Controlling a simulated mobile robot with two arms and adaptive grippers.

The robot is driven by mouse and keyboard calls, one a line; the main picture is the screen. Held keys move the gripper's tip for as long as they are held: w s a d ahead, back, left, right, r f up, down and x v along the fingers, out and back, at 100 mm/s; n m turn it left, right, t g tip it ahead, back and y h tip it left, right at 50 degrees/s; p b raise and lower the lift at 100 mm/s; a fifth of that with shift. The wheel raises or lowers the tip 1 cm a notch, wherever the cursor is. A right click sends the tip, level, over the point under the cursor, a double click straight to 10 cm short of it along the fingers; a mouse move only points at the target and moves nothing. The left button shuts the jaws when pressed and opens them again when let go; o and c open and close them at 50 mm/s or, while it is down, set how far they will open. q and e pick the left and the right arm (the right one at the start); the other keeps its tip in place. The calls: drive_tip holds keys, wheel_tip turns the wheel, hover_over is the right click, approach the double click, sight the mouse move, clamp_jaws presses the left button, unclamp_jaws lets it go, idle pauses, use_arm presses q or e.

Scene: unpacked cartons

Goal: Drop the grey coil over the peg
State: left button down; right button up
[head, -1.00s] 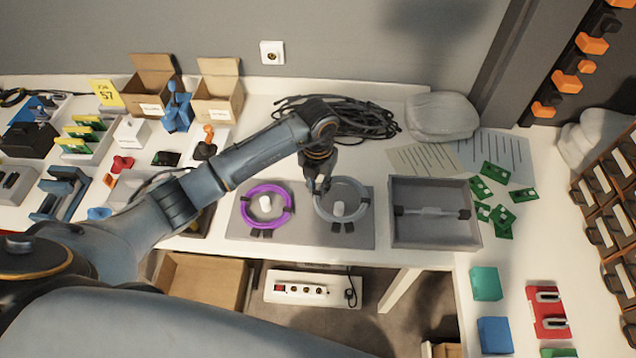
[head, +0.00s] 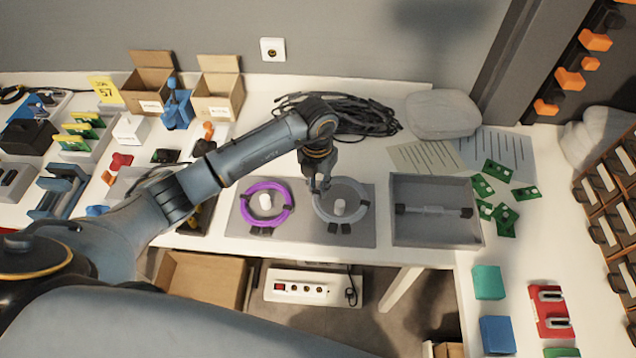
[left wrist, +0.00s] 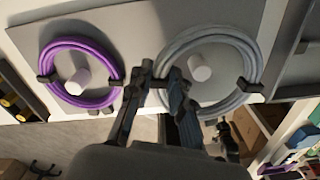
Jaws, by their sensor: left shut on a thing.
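The grey coil (head: 365,201) is a ring of grey cable with black ties. It encircles the right white peg (head: 339,207) on the grey board (head: 302,226); I cannot tell whether it touches the board. My left gripper (head: 319,189) points down and is shut on the coil's left side. In the left wrist view the fingertips (left wrist: 161,78) grip the grey coil (left wrist: 252,62) at its left edge, with the peg (left wrist: 200,69) inside the ring. A purple coil (head: 288,207) lies around the left peg (head: 265,203). My right gripper is not in view.
A grey tray (head: 391,230) holding a dark-ended rod stands right of the board. Black cables (head: 365,120) and a grey bag (head: 440,115) lie behind. Green circuit boards (head: 497,171) are scattered to the right. The table's front edge is just before the board.

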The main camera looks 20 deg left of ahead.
use_arm(q)
drive_tip(key=shift+f+b, duration=1.75)
drive_tip(key=shift+f, duration=0.55)
drive_tip(key=c, duration=1.1)
unclamp_jaws()
wheel_tip(320, 180, up, 12)
drive_tip(key=shift+a, duration=0.1)
